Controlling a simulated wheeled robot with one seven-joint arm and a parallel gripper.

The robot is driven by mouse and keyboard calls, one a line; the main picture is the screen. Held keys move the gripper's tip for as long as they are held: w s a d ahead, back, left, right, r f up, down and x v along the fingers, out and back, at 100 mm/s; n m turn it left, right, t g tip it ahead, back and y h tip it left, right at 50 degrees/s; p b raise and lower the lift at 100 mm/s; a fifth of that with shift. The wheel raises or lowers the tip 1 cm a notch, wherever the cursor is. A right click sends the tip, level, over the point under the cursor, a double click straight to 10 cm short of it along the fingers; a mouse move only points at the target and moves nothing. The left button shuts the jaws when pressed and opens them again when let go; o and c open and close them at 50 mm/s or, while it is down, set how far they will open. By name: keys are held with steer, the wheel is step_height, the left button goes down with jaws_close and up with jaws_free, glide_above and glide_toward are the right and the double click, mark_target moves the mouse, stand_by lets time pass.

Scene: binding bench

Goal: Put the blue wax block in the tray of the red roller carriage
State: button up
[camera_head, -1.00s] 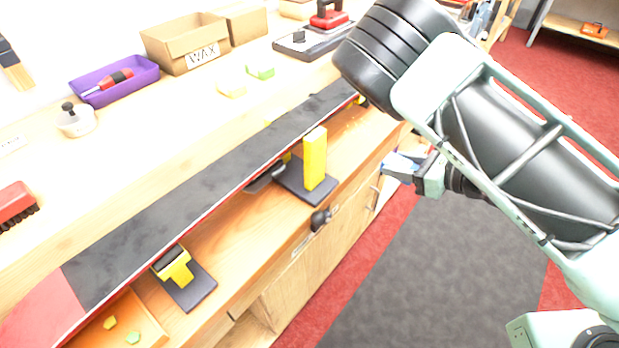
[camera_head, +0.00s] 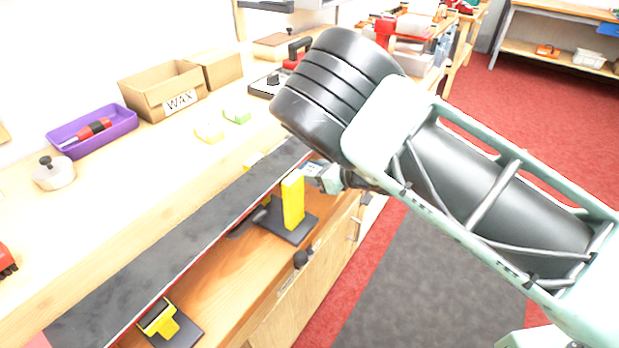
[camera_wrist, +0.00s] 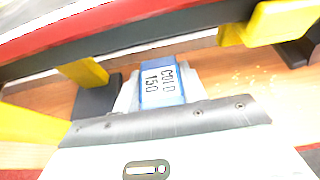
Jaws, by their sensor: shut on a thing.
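The blue wax block (camera_wrist: 162,84), with "COLD 150" on its label, is between the pale fingers of my gripper (camera_wrist: 161,92) in the wrist view. In the head view my gripper (camera_head: 322,177) is beside the yellow upright of the vise, at the bench's front edge; the block is mostly hidden there. A red unit (camera_head: 386,32) with pale rollers stands at the far back, partly behind my arm. It may be the red roller carriage; its tray cannot be made out.
A long dark board (camera_head: 170,240) lies along the bench on stands. The yellow vise upright (camera_head: 293,200) rises close to my gripper. A WAX box (camera_head: 160,92), purple tray (camera_head: 92,128) and two small wax blocks (camera_head: 222,124) are behind. Grey floor mat (camera_head: 430,280) is clear.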

steer(key=shift+w+a+f, duration=0.15)
steer(key=shift+w+a, duration=0.05)
steer(key=shift+a, duration=0.1)
steer(key=shift+f+p, duration=0.45)
steer(key=shift+f, duration=1.15)
steer(key=shift+f, duration=0.1)
steer(key=o, duration=1)
